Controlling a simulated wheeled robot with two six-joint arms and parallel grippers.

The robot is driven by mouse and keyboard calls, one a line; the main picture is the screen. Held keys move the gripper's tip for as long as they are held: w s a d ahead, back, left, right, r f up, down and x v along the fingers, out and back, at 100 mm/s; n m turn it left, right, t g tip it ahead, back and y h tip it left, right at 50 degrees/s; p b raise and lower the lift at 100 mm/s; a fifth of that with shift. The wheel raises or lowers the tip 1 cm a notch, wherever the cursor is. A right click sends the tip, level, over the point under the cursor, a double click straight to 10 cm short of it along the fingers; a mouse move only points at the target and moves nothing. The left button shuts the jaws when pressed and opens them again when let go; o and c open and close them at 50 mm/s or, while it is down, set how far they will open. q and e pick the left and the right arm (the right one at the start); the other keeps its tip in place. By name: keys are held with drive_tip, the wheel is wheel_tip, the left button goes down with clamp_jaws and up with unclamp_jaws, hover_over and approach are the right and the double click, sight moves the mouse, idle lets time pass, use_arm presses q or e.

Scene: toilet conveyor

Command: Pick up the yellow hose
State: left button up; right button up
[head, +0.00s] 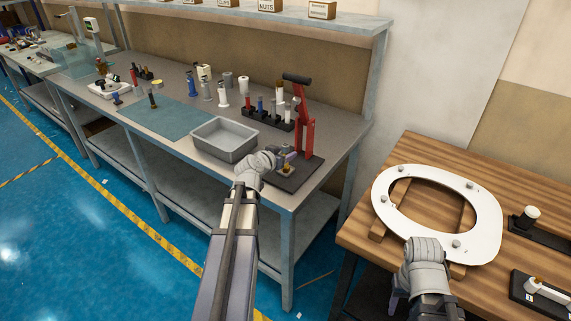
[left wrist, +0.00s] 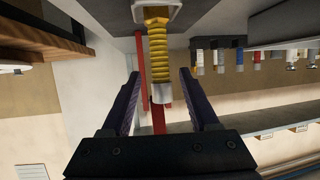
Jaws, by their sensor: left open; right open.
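The yellow hose (left wrist: 158,60) is a short ribbed yellow piece with metal ends in the left wrist view. It lies between the two dark fingers of my left gripper (left wrist: 160,76), with a gap on each side. In the head view my left gripper (head: 285,154) is open at the dark base of the red press, and a small yellowish bit of the hose (head: 289,169) shows just below it. My right gripper (head: 398,303) is open and empty, low beside the wooden table, partly hidden by its wrist.
The red press (head: 306,125) rises right behind my left gripper. A grey tray (head: 224,152) stands to its left, and a rack (head: 268,118) of small parts behind. A white toilet seat (head: 384,207) lies on the wooden table (head: 362,232) at right. Blue floor is clear at left.

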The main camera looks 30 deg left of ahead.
use_arm(q)
drive_tip(key=b+x, duration=0.2)
drive_tip(key=x, duration=0.3)
drive_tip(key=shift+a+f, duration=0.1)
drive_tip(key=shift+f, duration=0.05)
drive_tip(key=shift+s, duration=0.1)
clamp_jaws()
idle(0.4)
